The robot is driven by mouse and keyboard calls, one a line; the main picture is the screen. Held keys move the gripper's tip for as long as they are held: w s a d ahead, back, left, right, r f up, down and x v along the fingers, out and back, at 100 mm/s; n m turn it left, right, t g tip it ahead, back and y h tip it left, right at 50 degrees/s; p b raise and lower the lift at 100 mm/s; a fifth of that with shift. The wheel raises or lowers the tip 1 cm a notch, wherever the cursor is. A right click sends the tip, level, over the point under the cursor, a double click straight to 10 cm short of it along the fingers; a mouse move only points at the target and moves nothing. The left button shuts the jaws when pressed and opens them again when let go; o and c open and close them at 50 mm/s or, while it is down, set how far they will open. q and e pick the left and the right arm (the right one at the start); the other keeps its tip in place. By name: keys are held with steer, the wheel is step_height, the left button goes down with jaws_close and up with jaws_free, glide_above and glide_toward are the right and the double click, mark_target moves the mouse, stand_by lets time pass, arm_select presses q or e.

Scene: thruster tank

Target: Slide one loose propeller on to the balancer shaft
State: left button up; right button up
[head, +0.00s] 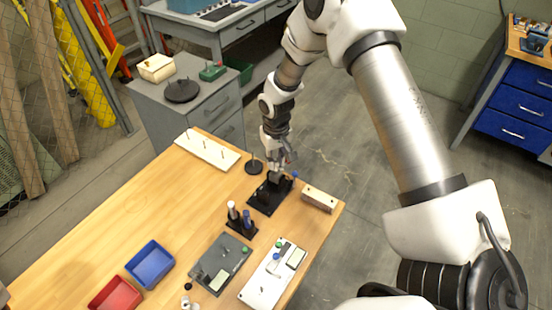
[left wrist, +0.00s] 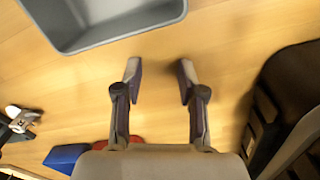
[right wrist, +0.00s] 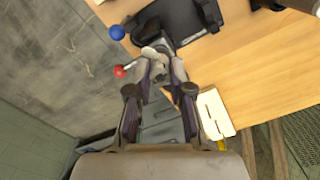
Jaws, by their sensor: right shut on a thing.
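My right gripper (head: 275,168) is over the black stand (head: 262,201) near the far right of the table. In the right wrist view my right gripper (right wrist: 158,72) is shut on a small pale grey piece (right wrist: 150,53), which looks like a propeller. The fingers hide much of it. The piece is close to the black stand (right wrist: 180,22); I cannot tell whether it is around a shaft or only beside it. My left gripper (left wrist: 159,82) is open and empty above bare table, below a grey bin (left wrist: 120,32). It is not in the head view.
A white board with pegs (head: 206,149), a round black base with a post (head: 253,167) and a wooden block (head: 319,198) stand around the black stand. Blue (head: 150,264) and red (head: 115,294) bins are nearer. The table's left middle is clear.

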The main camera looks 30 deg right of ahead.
steer(key=shift+f, duration=0.15)
arm_select(q)
steer(key=shift+f+b, duration=0.25)
steer(key=shift+b, duration=0.05)
arm_select(e)
steer(key=shift+f, duration=0.5)
steer(key=o, duration=0.8)
arm_select(q)
steer(key=shift+s, duration=0.1)
arm_select(e)
steer(key=shift+o, duration=0.2)
